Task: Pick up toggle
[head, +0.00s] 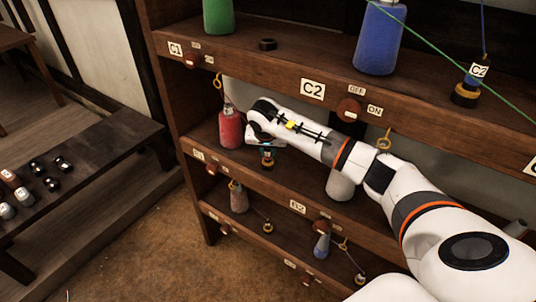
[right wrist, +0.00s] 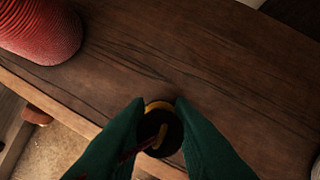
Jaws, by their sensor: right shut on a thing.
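The toggle, a small dark round piece with a brass-yellow band, shows in the right wrist view (right wrist: 158,132) between the two green fingers of my right gripper (right wrist: 160,108). My right gripper is shut on it. In the head view the toggle (head: 267,158) shows just below my right gripper (head: 266,147), at the middle shelf, right of a red spool. Whether the toggle still touches the shelf I cannot tell. My left gripper is not in view.
The red spool (head: 230,128) stands close left of my gripper; it also shows in the right wrist view (right wrist: 40,28). Above is the upper shelf edge (head: 255,68) with a blue spool (head: 380,38) and another banded toggle (head: 466,92). A low bench (head: 95,150) stands left.

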